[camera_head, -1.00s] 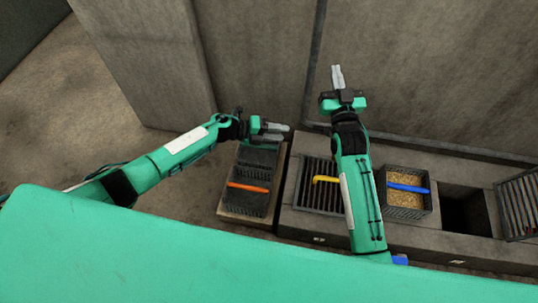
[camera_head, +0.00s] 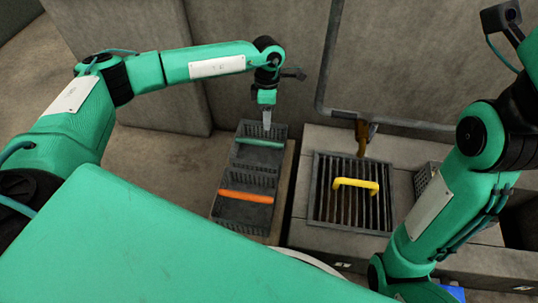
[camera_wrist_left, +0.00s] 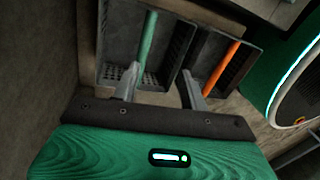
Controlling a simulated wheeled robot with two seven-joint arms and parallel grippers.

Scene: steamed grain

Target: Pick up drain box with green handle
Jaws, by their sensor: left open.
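The drain box with the green handle (camera_head: 259,143) is a dark mesh box at the back of a low stand, and it looks empty. Its green handle bar also shows in the left wrist view (camera_wrist_left: 147,40). My left gripper (camera_head: 267,117) points down above the back part of this box. In the left wrist view the gripper's two fingers (camera_wrist_left: 160,87) are apart with nothing between them, near the end of the green handle. My right arm comes in on the right, and its gripper is out of the picture.
A like box with an orange handle (camera_head: 246,197) stands directly in front, also in the left wrist view (camera_wrist_left: 221,69). To the right, a grate with a yellow handle (camera_head: 356,185) lies on the stone counter. A tap (camera_head: 362,137) and pipe are behind it. The wall stands close behind.

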